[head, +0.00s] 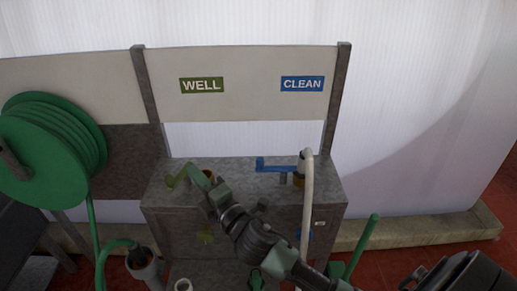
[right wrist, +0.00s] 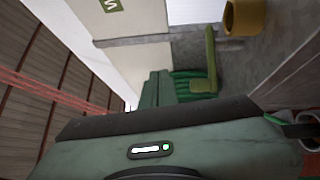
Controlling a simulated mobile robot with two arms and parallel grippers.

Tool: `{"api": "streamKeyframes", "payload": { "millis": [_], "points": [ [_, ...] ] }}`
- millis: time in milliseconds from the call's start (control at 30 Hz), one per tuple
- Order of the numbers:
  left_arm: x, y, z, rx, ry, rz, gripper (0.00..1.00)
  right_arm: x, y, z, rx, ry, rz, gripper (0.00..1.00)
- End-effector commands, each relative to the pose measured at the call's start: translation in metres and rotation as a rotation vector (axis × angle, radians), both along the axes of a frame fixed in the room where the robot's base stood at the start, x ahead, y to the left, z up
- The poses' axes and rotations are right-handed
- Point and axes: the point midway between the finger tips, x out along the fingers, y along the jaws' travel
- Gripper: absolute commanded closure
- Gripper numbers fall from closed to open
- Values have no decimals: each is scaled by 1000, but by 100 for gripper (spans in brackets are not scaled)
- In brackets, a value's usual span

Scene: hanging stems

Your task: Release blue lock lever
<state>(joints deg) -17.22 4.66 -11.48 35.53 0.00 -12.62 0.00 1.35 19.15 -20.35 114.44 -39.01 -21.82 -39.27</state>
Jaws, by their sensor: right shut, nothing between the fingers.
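The blue lock lever (head: 276,167) lies roughly level on top of the grey stand under the CLEAN sign (head: 302,84). Its right end meets a fitting beside a white hose (head: 307,200). My right gripper (head: 198,174) is over the left part of the stand, well left of the blue lever. It is shut and empty, close to the olive-green lever (head: 175,182) under the WELL sign (head: 201,85). In the right wrist view the shut fingers (right wrist: 166,87) are beside the olive lever (right wrist: 211,60); I cannot tell whether they touch. The blue lever is not in that view.
A green hose reel (head: 50,150) stands at the left. The grey stand's top (head: 235,170) is clear between the two levers. A yellow-brown fitting (right wrist: 232,17) is near the olive lever in the right wrist view. The white hose hangs in front of the stand's right side.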

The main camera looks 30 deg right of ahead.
Motion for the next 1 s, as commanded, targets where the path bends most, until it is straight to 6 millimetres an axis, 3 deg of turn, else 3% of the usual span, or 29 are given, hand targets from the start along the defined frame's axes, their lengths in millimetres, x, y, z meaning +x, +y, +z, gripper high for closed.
{"api": "streamKeyframes", "payload": {
  "millis": [33,100,200,300,433,567,667,767,800,900,1000],
  "points": [
    [0,1,0,1,0,0,64,8,16,30,-144,-120,60,100],
    [0,1,1,1,0,0,64,12,43,62,-359,-289,141,100],
    [0,1,1,1,0,0,64,8,82,94,-673,-524,248,100],
    [0,1,1,1,0,0,64,0,115,106,-997,-751,348,100],
    [0,0,2,1,0,0,64,-8,141,96,-1419,-1022,481,100],
    [0,0,2,1,0,1,64,-5,137,67,-1839,-1254,638,100],
    [0,0,2,0,0,1,64,5,110,43,-2150,-1394,794,100],
    [0,0,3,0,0,1,64,20,63,24,-2439,-1488,999,100],
    [0,0,3,0,0,1,64,26,39,20,2523,1496,-1090,100],
    [0,-1,3,0,-1,1,64,38,-28,19,2285,1253,-1147,100],
    [0,-1,3,-1,-1,1,64,42,-94,30,2086,1052,-1224,100]
  ]
}}
